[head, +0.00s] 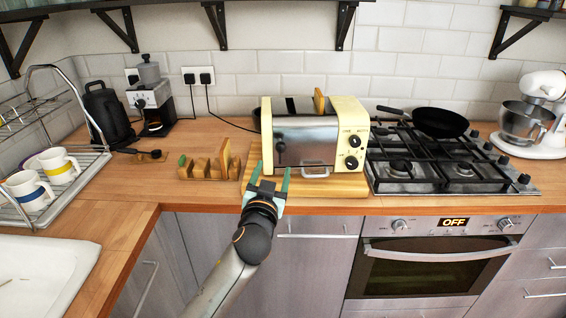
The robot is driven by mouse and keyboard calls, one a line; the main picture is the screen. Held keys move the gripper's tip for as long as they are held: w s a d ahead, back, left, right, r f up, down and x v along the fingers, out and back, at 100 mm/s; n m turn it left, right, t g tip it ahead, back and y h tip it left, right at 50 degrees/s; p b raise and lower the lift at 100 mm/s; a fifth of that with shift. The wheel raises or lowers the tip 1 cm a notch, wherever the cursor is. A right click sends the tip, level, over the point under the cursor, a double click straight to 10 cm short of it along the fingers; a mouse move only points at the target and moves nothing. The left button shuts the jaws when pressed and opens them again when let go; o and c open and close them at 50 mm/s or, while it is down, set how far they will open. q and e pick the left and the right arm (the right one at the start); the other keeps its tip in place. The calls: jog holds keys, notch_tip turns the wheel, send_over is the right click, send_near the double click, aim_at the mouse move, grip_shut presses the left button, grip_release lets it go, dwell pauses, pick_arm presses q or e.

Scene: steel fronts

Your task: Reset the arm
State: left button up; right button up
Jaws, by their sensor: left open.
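My left gripper (270,177) is open and empty, with its two greenish fingers pointing away from me at the front edge of the counter. My left arm (240,255) comes up from the bottom of the head view. The gripper shows just in front of a cream and steel toaster (307,145), over the left front part of the wooden board (335,191) under it. I cannot tell if the fingers touch anything. A slice of bread (319,101) sticks up from the toaster's top. My right gripper is not in view.
A wooden toast rack (205,169) with bread stands left of the toaster. A gas hob (440,165) with a black pan (438,122) is to the right. Mugs on a dish rack (90,158) and a sink (45,275) are at left. A mixer (533,117) stands far right.

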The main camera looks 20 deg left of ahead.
pick_arm(q)
jog(key=shift+f, duration=0.1)
jog(key=s+d+f+m+g+h, duration=0.1)
jog(key=s+f+g+h, duration=0.15)
jog(key=s+f, duration=0.95)
jog(key=s+d+f+m+g+h, duration=0.15)
jog(key=s+f+g, duration=0.25)
jog(key=s+f, duration=0.75)
jog(key=s+f+n+g+h, duration=0.1)
jog(key=s+f+g, duration=0.1)
jog(key=s+f, duration=0.7)
jog(key=shift+s+f, duration=0.4)
jog(key=shift+s, duration=0.1)
